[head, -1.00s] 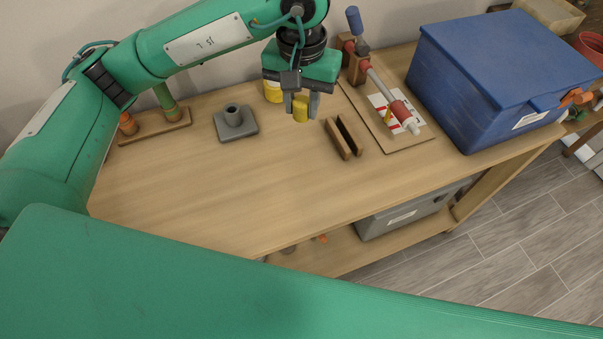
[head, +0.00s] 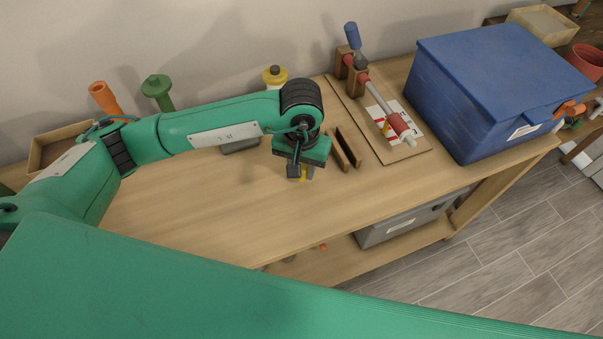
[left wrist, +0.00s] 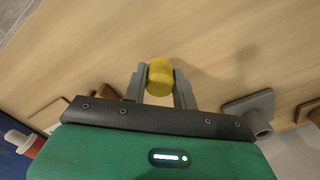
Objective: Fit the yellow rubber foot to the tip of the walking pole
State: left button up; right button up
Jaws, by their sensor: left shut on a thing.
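My left gripper (head: 301,173) is shut on the yellow rubber foot (head: 303,172), pointing down above the middle of the table. The left wrist view shows the yellow foot (left wrist: 159,77) between the two grey fingers. The walking pole (head: 378,98) lies sloping on a wooden board at the right, with a blue handle at the far end and a red collar (head: 399,124) near its pale tip (head: 411,141). The tip is bare and points toward the table's front edge. The gripper is left of the tip and apart from it. My right gripper is not in view.
A slotted wooden block (head: 346,149) stands between my left gripper and the pole's board (head: 404,155). A grey stand (head: 240,147) is partly hidden behind my arm. A blue box (head: 500,85) stands right of the pole. The front left table is clear.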

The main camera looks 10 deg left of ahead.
aim_at(302, 186)
pick_arm(q)
notch_tip(302, 186, down, 4)
jog(key=shift+r, duration=0.2)
jog(key=shift+f+b, duration=0.2)
jog(key=shift+b, duration=0.1)
jog(key=shift+f, duration=0.1)
jog(key=o, duration=1)
jog(key=shift+c, duration=0.2)
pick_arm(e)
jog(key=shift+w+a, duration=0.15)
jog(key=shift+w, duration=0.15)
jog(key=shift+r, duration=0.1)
